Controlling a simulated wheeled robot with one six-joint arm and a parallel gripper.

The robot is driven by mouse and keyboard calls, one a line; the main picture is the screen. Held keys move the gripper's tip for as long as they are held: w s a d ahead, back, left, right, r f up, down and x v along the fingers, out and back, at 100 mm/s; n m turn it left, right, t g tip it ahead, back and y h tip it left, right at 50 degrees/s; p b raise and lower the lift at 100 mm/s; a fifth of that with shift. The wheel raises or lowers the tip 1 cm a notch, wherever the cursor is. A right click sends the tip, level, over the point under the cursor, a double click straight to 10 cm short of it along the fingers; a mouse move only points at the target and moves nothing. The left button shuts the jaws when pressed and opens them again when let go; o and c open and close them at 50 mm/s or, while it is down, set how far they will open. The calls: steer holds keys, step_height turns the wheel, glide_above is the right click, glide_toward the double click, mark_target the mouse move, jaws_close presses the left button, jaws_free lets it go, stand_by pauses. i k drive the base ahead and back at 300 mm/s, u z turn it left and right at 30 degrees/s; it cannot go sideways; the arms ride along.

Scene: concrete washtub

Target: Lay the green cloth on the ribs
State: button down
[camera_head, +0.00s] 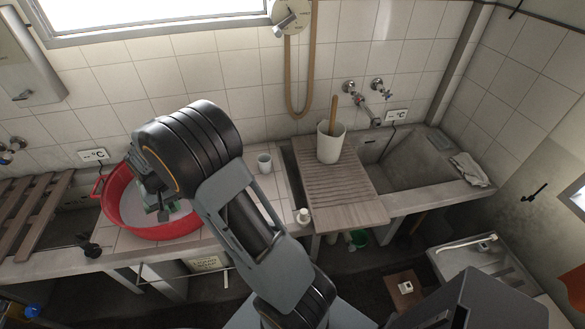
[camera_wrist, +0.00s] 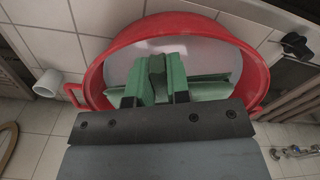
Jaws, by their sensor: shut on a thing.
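The green cloth (camera_wrist: 207,86) is in the red basin (camera_wrist: 265,75), which holds greyish water. My gripper (camera_wrist: 158,82) is shut on a bunched part of the cloth in the wrist view. More of the cloth spreads to both sides, low in the basin. In the head view my gripper (camera_head: 163,213) is down inside the red basin (camera_head: 150,233), and my arm hides much of it. Only a little green shows there. The ribs are on a wooden washboard (camera_head: 340,185) to the right of my arm, with a bare ribbed area facing up.
A white pot (camera_head: 331,146) with a wooden handle stands at the washboard's back. A light cup (camera_head: 264,163) and a small white bottle (camera_head: 303,216) stand between basin and board. A concrete sink (camera_head: 410,165) with a grey cloth (camera_head: 469,169) on its edge is at right.

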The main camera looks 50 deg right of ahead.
mark_target(338, 182)
steer(key=z, duration=0.6)
steer(key=k, duration=0.95)
steer(key=z, duration=0.55)
steer(key=i, duration=0.9)
steer(key=u, duration=0.05)
